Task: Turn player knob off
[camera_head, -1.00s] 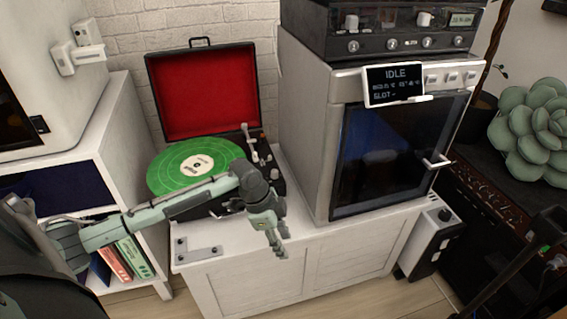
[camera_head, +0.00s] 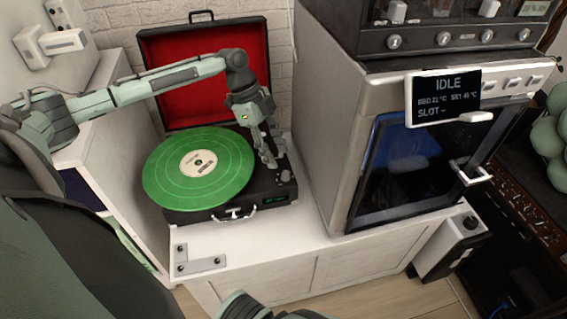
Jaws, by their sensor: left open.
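The record player (camera_head: 180,215) is a black suitcase type with its red-lined lid (camera_head: 155,60) open, standing on a white cabinet. A green record (camera_head: 222,187) lies on its platter. Small knobs (camera_head: 286,176) show at the deck's right front, beside a small green-lit display (camera_head: 274,198). My left gripper (camera_head: 268,160) points down over the right side of the deck, near the tonearm area and just behind the knobs. It is open, and whether it touches anything is unclear. It hides part of the tonearm. My right gripper does not show.
A grey machine (camera_head: 325,110) with a dark glass door and an "IDLE" display (camera_head: 443,97) stands close on the right. A metal bracket (camera_head: 203,264) lies on the white cabinet top (camera_head: 270,240) in front of the player. Wall switches (camera_head: 50,42) are at upper left.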

